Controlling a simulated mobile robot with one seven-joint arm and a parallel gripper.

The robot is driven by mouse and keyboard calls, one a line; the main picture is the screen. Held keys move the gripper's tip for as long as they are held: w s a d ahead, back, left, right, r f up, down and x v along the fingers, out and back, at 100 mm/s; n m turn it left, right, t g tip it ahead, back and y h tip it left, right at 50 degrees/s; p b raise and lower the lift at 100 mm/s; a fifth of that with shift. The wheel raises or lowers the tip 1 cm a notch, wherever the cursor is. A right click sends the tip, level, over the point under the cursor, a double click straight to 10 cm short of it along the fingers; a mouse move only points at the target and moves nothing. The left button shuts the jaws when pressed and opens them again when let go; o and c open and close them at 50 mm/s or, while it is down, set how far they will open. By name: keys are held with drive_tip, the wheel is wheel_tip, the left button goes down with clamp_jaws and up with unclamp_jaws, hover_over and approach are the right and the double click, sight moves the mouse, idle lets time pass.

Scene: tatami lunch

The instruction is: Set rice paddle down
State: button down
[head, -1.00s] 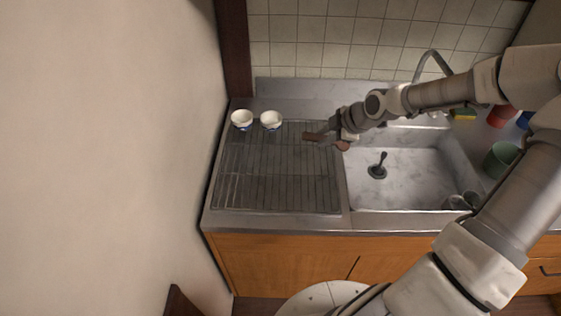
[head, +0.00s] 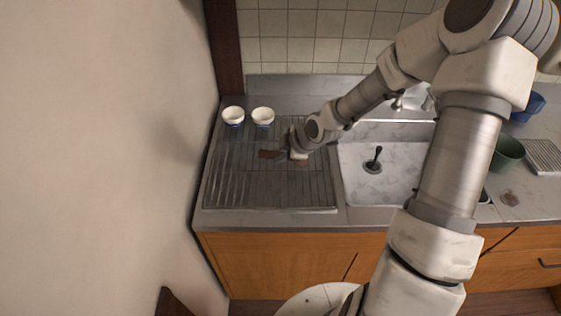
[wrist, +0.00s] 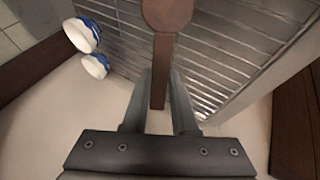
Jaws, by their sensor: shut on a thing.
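The brown wooden rice paddle (wrist: 168,14) is held over the wire drying rack (wrist: 225,60). In the wrist view its round head is at the top and its handle runs down between my fingers. My gripper, also in the wrist view (wrist: 160,82), is shut on the handle. I cannot tell whether the paddle touches the rack wires.
Two blue-and-white bowls (head: 233,115) (head: 262,116) stand at the rack's back left. The sink (head: 365,195) with a dark plug is to the right. A green bowl (head: 508,152) stands further right. The rack's left and front are bare.

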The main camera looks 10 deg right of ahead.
drive_tip(key=shift+f, duration=1.6)
drive_tip(key=shift+f, duration=0.1)
drive_tip(key=shift+f+b, duration=0.2)
drive_tip(key=shift+b, duration=0.15)
drive_tip(key=c, duration=0.7)
unclamp_jaws()
drive_tip(key=shift+r, duration=0.15)
drive_tip(key=shift+r, duration=0.1)
drive_tip(key=shift+r+p, duration=0.2)
drive_tip(key=shift+p, duration=0.15)
drive_tip(key=p+v, duration=0.3)
drive_tip(key=v, duration=0.8)
drive_tip(key=shift+s+d+r+p, duration=0.15)
drive_tip(key=shift+s+r+p, duration=0.1)
drive_tip(key=shift+s+p, duration=0.05)
drive_tip(key=shift+f, duration=0.1)
